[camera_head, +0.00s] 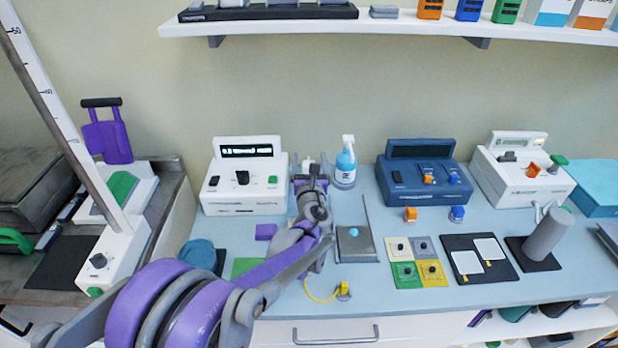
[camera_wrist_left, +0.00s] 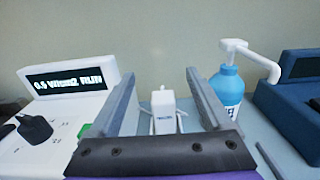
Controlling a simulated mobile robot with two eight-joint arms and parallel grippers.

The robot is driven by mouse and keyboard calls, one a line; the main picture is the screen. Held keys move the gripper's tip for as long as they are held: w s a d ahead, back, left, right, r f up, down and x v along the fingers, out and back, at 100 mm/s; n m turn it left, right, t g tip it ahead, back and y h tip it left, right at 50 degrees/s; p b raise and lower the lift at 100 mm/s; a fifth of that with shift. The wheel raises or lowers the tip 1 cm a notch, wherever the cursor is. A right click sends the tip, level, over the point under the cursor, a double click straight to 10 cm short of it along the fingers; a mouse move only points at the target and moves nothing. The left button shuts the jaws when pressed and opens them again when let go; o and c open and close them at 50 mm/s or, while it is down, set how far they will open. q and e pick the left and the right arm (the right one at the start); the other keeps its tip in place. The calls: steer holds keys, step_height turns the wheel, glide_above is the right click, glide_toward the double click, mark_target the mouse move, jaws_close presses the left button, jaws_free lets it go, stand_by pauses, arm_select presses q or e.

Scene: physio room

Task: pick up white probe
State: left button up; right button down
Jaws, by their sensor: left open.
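The white probe (camera_wrist_left: 162,112) stands upright in a slim white stand in the left wrist view, beyond my fingers and in line with the gap between them. My left gripper (camera_wrist_left: 158,78) is open, with nothing between its fingers; the probe appears apart from them. In the head view my left gripper (camera_head: 311,178) is over the back of the table, between the white console and the spray bottle. It hides most of the probe there; only small white parts show behind it. My right gripper is in neither view.
A white console (camera_head: 245,190) with a lit display stands close on the left. A blue pump bottle (camera_head: 345,168) and a dark blue console (camera_head: 424,180) stand to the right. A grey plate with a thin post (camera_head: 357,245) is in front. A shelf (camera_head: 400,27) hangs above.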

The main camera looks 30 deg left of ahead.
arm_select(q)
step_height(320, 180, down, 6)
steer(key=shift+b, duration=0.35)
steer(key=shift+w+a+r, duration=0.15)
steer(key=shift+w+a, duration=0.2)
steer(key=shift+w, duration=0.1)
steer(key=x, duration=0.6)
steer(key=shift+w+a+p, duration=0.15)
steer(key=shift+w+p, duration=0.05)
steer(key=shift+p, duration=0.2)
jaws_close()
